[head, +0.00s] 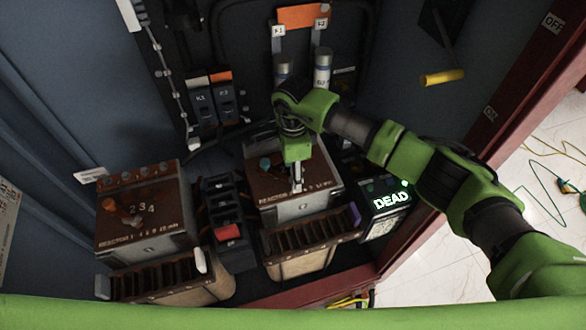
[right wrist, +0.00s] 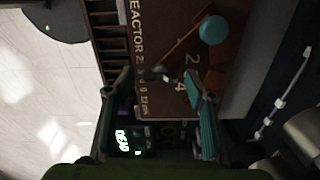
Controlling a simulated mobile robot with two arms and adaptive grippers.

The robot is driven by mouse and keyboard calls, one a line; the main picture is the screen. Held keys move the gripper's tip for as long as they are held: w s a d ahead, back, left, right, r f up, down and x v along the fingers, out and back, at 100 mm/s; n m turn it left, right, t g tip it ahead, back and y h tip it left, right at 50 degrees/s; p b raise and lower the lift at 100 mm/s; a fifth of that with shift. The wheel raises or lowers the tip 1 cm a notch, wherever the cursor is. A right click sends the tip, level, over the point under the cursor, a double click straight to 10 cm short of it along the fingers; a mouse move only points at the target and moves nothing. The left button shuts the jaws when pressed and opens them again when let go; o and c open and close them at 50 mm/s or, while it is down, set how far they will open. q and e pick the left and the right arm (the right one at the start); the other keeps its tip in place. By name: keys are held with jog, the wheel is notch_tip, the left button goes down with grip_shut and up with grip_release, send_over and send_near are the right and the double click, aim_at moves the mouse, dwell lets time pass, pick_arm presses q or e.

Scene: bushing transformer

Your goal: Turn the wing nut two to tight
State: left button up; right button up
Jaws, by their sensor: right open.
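The reactor 2 unit (head: 325,203) stands in the middle of the cabinet, with a brown top plate. In the right wrist view its plate (right wrist: 170,20) carries the numbers 2 and 4, a copper-coloured lever (right wrist: 182,42) and a teal ball knob (right wrist: 212,30). A small greyish fitting, perhaps the wing nut (right wrist: 155,74), sits on the plate between the fingertips. My right gripper (head: 297,186) points down over the plate; in the wrist view its fingers (right wrist: 150,88) are open on either side of the fitting. I cannot tell whether they touch it. My left gripper is out of view.
The reactor 1 unit (head: 140,235), with its copper-coloured lever (head: 122,210), stands at left. A dark switch block (head: 225,215) lies between the units. A meter reading DEAD (head: 390,200) stands right. Upright cylinders (head: 322,70) rise behind my right gripper.

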jog(key=shift+f, duration=0.1)
jog(key=c, duration=1.1)
